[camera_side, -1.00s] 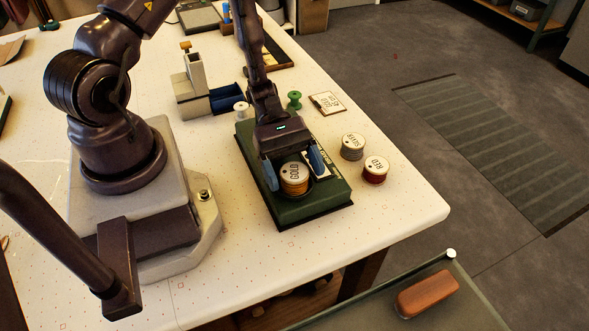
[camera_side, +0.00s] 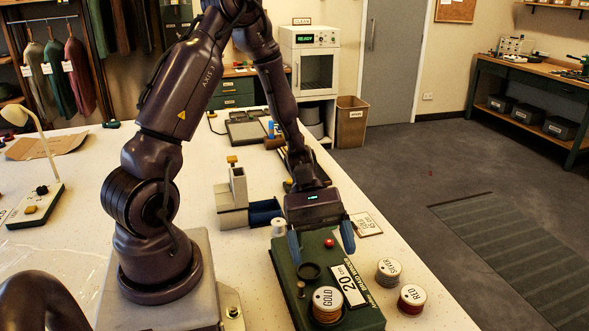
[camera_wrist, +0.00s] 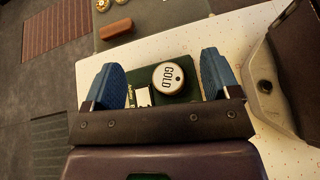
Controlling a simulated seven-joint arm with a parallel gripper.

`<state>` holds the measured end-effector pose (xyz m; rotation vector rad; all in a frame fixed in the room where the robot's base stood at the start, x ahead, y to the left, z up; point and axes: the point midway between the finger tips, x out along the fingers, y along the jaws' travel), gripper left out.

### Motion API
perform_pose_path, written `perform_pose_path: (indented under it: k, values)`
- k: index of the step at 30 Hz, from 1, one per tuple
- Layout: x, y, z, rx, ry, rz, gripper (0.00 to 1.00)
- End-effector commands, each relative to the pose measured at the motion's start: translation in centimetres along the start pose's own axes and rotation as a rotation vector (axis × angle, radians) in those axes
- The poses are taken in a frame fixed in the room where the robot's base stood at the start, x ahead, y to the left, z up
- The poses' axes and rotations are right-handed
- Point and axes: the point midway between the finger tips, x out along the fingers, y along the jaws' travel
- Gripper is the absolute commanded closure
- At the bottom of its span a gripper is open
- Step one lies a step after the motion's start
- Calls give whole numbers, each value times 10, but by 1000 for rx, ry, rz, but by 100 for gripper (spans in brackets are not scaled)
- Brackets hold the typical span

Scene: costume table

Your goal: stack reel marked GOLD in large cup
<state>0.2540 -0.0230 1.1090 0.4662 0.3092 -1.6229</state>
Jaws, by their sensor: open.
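The reel marked GOLD (camera_side: 328,305) stands upright, label up, near the front end of the green winding box (camera_side: 287,277). A dark round rim shows around its base, so it seems to sit in the larger cup, mostly hidden under it. A smaller dark cup (camera_side: 310,271) on the box behind it looks empty. My gripper (camera_side: 321,243) is open and empty, above the rear part of the box and apart from the reel. In the wrist view the GOLD reel (camera_wrist: 168,77) appears between the two blue fingers, beyond them.
The SILVER reel (camera_side: 388,271) and the RED reel (camera_side: 412,299) stand on the table right of the box. A white reel (camera_side: 277,227) stands behind it. A card (camera_side: 365,224) lies behind right. A sign reading 20 cm (camera_side: 349,286) is on the box.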

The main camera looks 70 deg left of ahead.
Motion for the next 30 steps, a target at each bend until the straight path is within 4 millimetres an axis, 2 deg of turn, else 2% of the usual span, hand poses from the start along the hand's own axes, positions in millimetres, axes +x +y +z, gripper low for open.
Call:
perform_pose_path:
  k: [9,18,24,30]
  values:
    - [-36,-18,61,615,494,-299,18]
    - [-78,-34,124,1197,948,-478,18]
    - [-98,-43,153,1434,1148,-513,18]
    - [-104,-47,160,1502,1208,-521,18]
